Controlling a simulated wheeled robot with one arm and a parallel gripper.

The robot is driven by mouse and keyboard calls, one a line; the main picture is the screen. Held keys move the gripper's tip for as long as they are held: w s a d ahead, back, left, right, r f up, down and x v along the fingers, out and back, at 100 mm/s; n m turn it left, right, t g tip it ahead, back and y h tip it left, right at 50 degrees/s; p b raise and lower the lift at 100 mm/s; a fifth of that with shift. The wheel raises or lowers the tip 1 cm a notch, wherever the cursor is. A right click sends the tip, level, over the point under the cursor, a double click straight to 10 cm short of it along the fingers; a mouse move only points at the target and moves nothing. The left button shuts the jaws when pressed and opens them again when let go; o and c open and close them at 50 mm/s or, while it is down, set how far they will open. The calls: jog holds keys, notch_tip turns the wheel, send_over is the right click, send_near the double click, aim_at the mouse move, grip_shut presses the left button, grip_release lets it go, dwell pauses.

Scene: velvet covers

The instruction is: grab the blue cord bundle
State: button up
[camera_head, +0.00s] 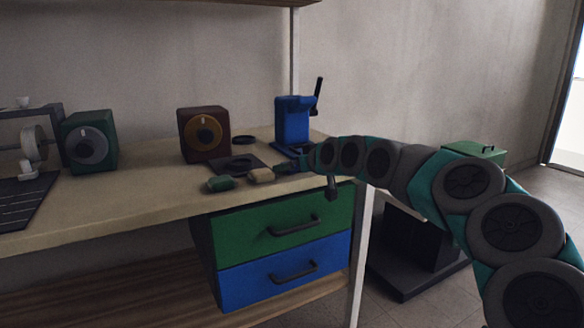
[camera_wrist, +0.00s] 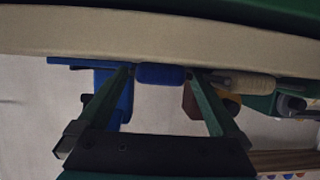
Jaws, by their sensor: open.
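The blue cord bundle (camera_wrist: 161,75) shows in the wrist view as a short blue roll on the bench edge, between the tips of my gripper (camera_wrist: 161,71). The gripper is open, with one finger near each end of the roll; I cannot tell whether either touches it. In the head view my gripper (camera_head: 286,168) is low over the right end of the bench, and the blue bundle is not discernible there. A beige bundle (camera_head: 260,175) lies just left of the gripper; it also shows in the wrist view (camera_wrist: 250,84). A green bundle (camera_head: 221,184) lies farther left.
A blue vise (camera_head: 292,122) stands behind my gripper on the bench (camera_head: 130,199). A dark red box with a dial (camera_head: 204,134) and a green one (camera_head: 90,142) stand farther left. Green and blue drawers (camera_head: 285,235) hang below. The bench front left of the bundles is clear.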

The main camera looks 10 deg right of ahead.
jog(key=c, duration=1.1)
jog(key=shift+o, duration=0.2)
jog(key=shift+r, duration=0.1)
